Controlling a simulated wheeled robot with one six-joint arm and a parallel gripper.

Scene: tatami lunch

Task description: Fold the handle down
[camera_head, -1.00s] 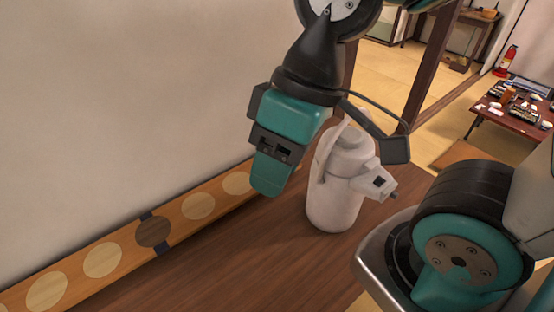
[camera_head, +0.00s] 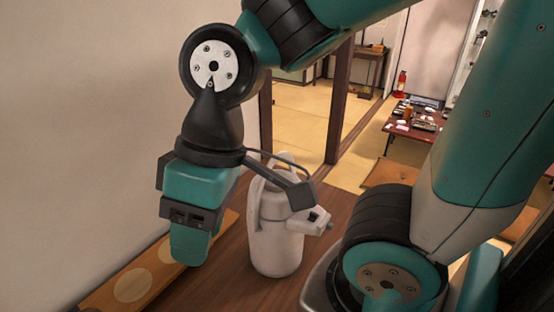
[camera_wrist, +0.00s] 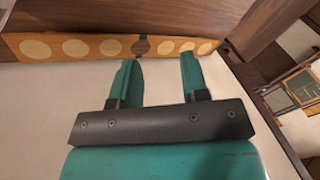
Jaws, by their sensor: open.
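A white pot (camera_head: 277,245) with a spout block on its right side stands upright on a brown wooden surface in the head view. Its pale handle (camera_head: 257,190) rises along the left side of the lid and looks raised. Part of the handle and lid is hidden behind the dark bracket on my wrist. My gripper (camera_head: 188,256) points down to the left of the pot, apart from it. In the wrist view, my gripper (camera_wrist: 160,72) is open, with nothing between its two green fingers. The pot is not in the wrist view.
A wooden strip with pale discs (camera_head: 133,285) runs along the wall at the left; it also shows in the wrist view (camera_wrist: 77,47). The brown surface (camera_head: 225,285) is bare left of the pot. A low table with dishes (camera_head: 412,128) stands far off.

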